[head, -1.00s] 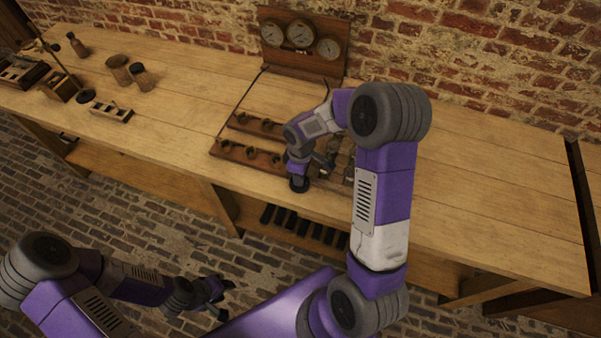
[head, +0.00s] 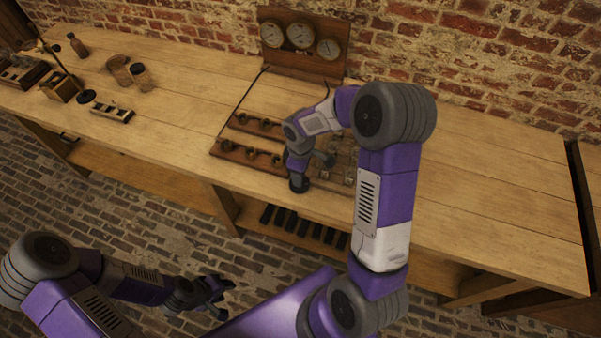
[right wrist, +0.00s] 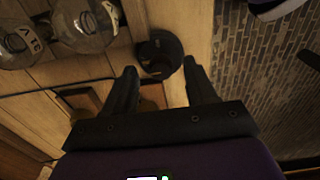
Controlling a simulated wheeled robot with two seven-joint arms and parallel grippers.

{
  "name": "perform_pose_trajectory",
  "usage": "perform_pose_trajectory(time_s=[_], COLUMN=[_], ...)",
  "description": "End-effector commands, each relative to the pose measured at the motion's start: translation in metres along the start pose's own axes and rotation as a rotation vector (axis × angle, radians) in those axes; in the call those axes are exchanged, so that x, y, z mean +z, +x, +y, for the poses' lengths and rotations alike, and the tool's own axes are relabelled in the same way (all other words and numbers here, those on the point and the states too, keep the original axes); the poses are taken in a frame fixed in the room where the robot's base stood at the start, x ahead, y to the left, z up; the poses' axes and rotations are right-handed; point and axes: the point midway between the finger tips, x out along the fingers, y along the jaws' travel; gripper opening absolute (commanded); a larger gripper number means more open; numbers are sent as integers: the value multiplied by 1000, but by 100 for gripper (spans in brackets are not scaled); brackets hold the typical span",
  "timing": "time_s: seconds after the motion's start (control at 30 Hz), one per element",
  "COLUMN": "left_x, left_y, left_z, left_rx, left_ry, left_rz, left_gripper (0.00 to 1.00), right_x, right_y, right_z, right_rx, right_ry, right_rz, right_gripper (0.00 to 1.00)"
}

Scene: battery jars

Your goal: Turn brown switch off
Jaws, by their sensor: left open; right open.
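A wooden switch board (head: 233,139) lies on the bench, with rows of dark round knobs (head: 250,153) on its left part. I cannot tell which one is the brown switch. My right arm reaches over the board from the right and hides part of it. In the right wrist view my right gripper (right wrist: 160,72) is open. A dark round knob-like piece (right wrist: 158,50) shows between and beyond its fingertips, near the bench's front edge; contact cannot be told. My left gripper (head: 216,292) is open and empty, low in front of the bench, away from the board.
Glass jars (right wrist: 80,28) stand close to the right gripper in the wrist view. A wooden panel with three gauges (head: 300,36) rises behind the board. The bench's right part (head: 480,175) is clear.

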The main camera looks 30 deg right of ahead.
Motion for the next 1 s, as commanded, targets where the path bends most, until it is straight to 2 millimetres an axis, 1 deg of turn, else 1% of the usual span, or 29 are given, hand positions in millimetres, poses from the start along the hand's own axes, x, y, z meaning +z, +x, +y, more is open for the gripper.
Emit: perform_pose_trajectory(time_s=[0.03,0.1,0.2,0.33,0.5,1.0], left_x=[0,0,0,0,0,0], left_y=[-4,-7,-10,-12,-13,-13], left_z=[2,2,4,5,5,5], left_rx=[0,0,0,0,0,0], left_ry=[0,0,0,0,0,0], left_rz=[0,0,0,0,0,0], left_gripper=[43,43,43,43,43,43], right_x=[-1,-1,-1,-1,0,0], right_y=[-12,-25,-42,-56,-61,-60], right_z=[1,1,0,0,0,0], right_rx=[3,4,4,2,1,0], right_ry=[1,0,-2,-2,-2,-2], right_rz=[4,4,5,3,1,1], right_gripper=[56,56,56,56,56,56])
